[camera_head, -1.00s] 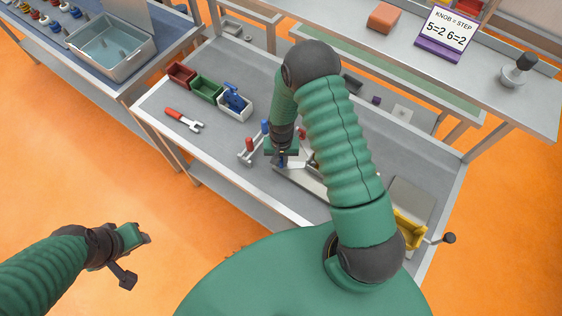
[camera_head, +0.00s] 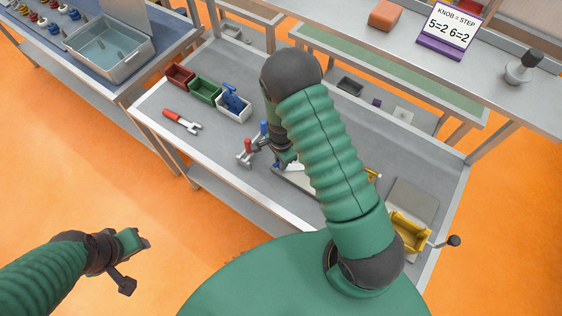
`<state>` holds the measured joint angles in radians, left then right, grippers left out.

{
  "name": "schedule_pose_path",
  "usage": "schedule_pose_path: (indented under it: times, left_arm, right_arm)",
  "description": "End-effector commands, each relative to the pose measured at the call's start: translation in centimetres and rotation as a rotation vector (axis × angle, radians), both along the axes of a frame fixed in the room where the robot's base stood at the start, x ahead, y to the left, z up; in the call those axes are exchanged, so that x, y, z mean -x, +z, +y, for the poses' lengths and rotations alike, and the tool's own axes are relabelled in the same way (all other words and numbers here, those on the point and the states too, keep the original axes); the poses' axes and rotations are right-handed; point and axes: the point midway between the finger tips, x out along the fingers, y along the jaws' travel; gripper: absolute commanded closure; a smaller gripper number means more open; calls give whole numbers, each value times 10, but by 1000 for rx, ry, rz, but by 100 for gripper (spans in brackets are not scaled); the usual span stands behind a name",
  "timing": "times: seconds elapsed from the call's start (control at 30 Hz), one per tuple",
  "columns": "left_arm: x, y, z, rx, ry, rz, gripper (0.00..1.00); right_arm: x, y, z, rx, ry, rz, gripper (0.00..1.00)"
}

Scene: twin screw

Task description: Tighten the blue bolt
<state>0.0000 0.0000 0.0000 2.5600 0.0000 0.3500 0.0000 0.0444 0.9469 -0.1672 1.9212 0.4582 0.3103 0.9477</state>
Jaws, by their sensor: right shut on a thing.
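The blue bolt (camera_head: 277,166) shows as a small blue patch at the left end of a light metal plate (camera_head: 294,180) on the grey bench. My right gripper (camera_head: 283,158) is shut on it from above, tilted. The gripper and forearm hide most of the bolt and part of the plate, so its depth cannot be told. My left gripper (camera_head: 140,240) hangs over the orange floor at the lower left, away from the bench, and its jaws are too small to read.
Red-handled (camera_head: 247,146) and blue-handled (camera_head: 264,128) tools stand just left of my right gripper. A red wrench (camera_head: 179,119) lies further left. Red, green and white bins (camera_head: 236,112) line the back left. The left bench front is clear.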

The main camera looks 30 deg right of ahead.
Motion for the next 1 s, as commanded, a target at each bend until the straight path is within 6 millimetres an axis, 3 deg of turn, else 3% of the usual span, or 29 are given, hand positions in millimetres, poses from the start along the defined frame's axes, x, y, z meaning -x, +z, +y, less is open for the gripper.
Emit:
schedule_pose_path:
  times: [1.0]
  left_arm:
    - [0, 28, 0, 0, 0, 0, 60]
  right_arm:
    - [-4, 3, 0, -1, -961, -5, 100]
